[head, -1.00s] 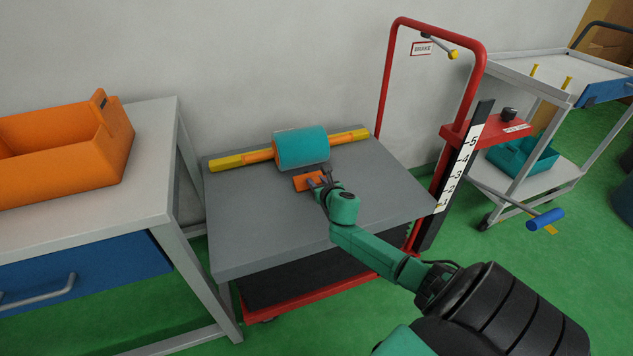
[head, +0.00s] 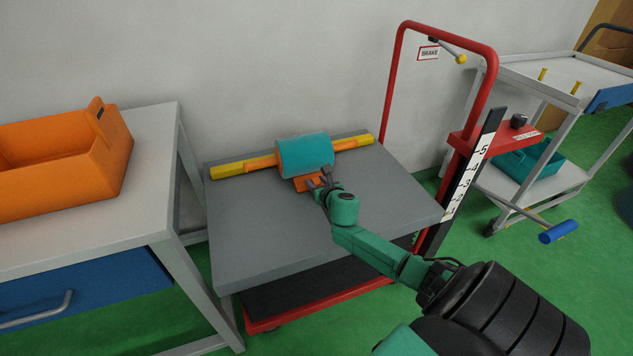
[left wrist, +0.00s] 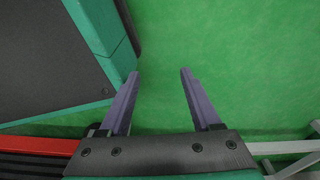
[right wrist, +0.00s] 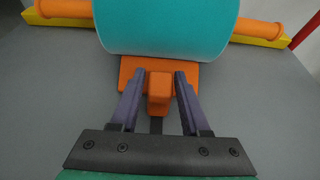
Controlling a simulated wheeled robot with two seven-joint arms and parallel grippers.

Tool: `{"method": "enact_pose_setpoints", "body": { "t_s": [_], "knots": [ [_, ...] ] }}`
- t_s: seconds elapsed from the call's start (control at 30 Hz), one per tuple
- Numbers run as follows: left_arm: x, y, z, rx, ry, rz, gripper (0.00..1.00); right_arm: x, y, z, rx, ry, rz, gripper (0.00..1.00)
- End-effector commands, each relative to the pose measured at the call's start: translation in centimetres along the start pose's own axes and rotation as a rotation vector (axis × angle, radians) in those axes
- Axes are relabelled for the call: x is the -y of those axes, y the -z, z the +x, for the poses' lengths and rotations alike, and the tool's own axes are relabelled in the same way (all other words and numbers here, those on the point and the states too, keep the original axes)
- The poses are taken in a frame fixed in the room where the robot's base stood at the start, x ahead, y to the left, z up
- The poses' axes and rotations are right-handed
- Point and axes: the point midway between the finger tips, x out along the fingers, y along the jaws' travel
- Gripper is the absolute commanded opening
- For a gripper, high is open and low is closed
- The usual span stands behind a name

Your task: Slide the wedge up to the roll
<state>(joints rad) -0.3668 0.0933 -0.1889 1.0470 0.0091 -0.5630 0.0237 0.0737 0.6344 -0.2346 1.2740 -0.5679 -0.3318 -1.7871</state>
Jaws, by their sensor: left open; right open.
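The teal roll (head: 306,155) lies on its orange core along a yellow bar (head: 243,168) at the back of the grey table top. The orange wedge (head: 309,184) lies flat on the near side of the roll. In the right wrist view the wedge (right wrist: 128,75) reaches the roll's lower edge (right wrist: 165,30); the contact line is hidden under the curve. My right gripper (right wrist: 158,85) is open, with its fingers either side of the wedge's upright orange block, small gaps showing. My left gripper (left wrist: 158,75) is open and empty above green floor, outside the head view.
The grey table top (head: 300,235) is clear on the near side. A red frame with a scale post (head: 472,165) stands at its right. An orange bin (head: 60,160) sits on a bench at left. A grey cart (head: 545,80) stands at back right.

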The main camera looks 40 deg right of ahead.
Motion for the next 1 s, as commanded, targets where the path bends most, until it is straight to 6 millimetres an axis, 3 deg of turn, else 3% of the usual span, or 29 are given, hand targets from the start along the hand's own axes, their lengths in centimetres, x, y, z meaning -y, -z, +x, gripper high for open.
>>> {"method": "enact_pose_setpoints", "body": {
  "t_s": [0.33, 0.47, 0.67, 0.9, 1.0],
  "knots": [
    [-0.1, -0.4, -0.1, 0.007, -0.002, 0.0, 0.65, 0.1, -0.1, -0.1, 0.001, 0.001, 0.0, 0.65],
    [-0.1, -0.7, -0.2, -0.001, -0.002, 0.003, 0.65, 0.1, -0.1, -1.0, -0.001, 0.002, -0.001, 0.65],
    [0.0, -3.8, -0.1, 0.012, 0.0, 0.016, 0.65, 0.1, -0.2, -4.9, -0.003, 0.0, -0.003, 0.65],
    [0.2, -7.6, -0.4, 0.018, 0.002, 0.034, 0.65, 0.0, -0.1, -11.0, -0.005, 0.0, -0.002, 0.65],
    [0.2, -8.1, -0.6, 0.016, 0.002, 0.037, 0.65, 0.0, -0.1, -13.0, -0.003, 0.0, 0.0, 0.65]
  ]
}}
